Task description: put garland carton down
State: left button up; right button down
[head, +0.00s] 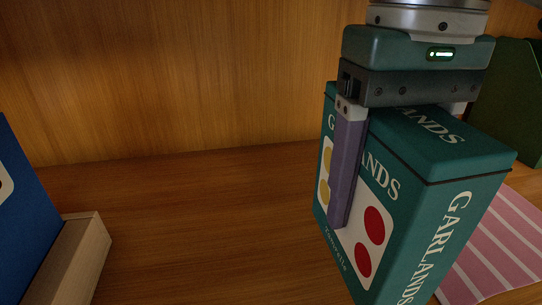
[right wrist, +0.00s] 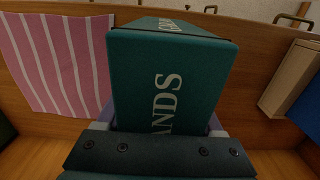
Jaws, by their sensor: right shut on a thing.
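The garland carton (head: 425,200) is a teal box marked "GARLANDS", with a white panel of red and yellow dots on one face. It stands near upright, slightly tilted in the head view, over the wooden top. My right gripper (head: 350,220) comes from above and is shut on the carton, one purple finger flat against the dotted face. The far finger is mostly hidden behind the carton. The carton (right wrist: 170,75) also fills the middle of the right wrist view, between the fingers. I cannot tell whether its bottom touches the surface. My left gripper is not in view.
A pink striped cloth (head: 500,245) lies right of the carton. A dark green box (head: 510,95) stands behind it at the right. A blue item (head: 25,220) and a pale wooden block (head: 80,255) are at the left. The wooden surface (head: 190,220) between is clear, with a wooden panel behind.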

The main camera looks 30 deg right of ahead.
notch_tip(320, 180, down, 2)
notch_tip(320, 180, down, 4)
jog(key=b, duration=0.3)
jog(key=shift+f, duration=0.2)
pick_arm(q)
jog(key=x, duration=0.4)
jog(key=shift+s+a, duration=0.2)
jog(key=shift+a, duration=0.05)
pick_arm(e)
jog(key=shift+r, duration=0.15)
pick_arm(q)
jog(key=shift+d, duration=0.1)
pick_arm(e)
jog(key=shift+f+b, duration=0.25)
jog(key=shift+b, duration=0.1)
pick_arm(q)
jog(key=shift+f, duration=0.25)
pick_arm(e)
grip_release()
jog(key=shift+r, duration=0.1)
